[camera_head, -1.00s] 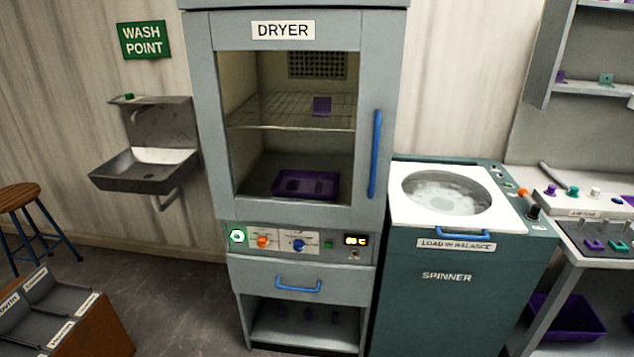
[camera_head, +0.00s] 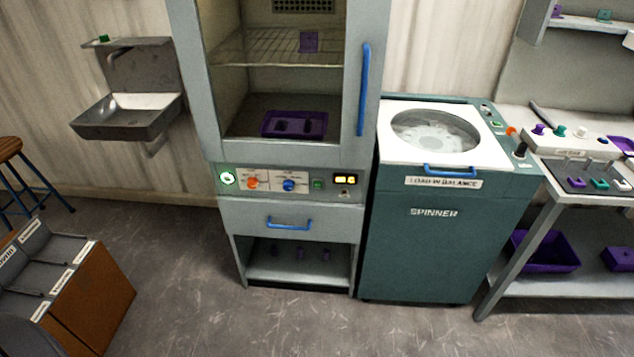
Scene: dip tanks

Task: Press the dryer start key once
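The dryer (camera_head: 356,130) is a tall grey cabinet in the middle of the head view, with its glass door shut and a blue vertical handle (camera_head: 363,90). Its control panel (camera_head: 270,183) sits below the door. The panel carries a round key with a green surround and white face (camera_head: 227,178), an orange knob (camera_head: 253,183), a blue knob (camera_head: 289,185), a small green square key (camera_head: 318,184), and a lit yellow display (camera_head: 345,180). I cannot read which key is labelled start. Neither of my grippers is in view.
The teal spinner (camera_head: 430,240) stands right of the dryer. A bench (camera_head: 545,205) with small parts is at the far right. A steel wash basin (camera_head: 130,120) hangs at left. The floor (camera_head: 280,325) before the dryer is clear.

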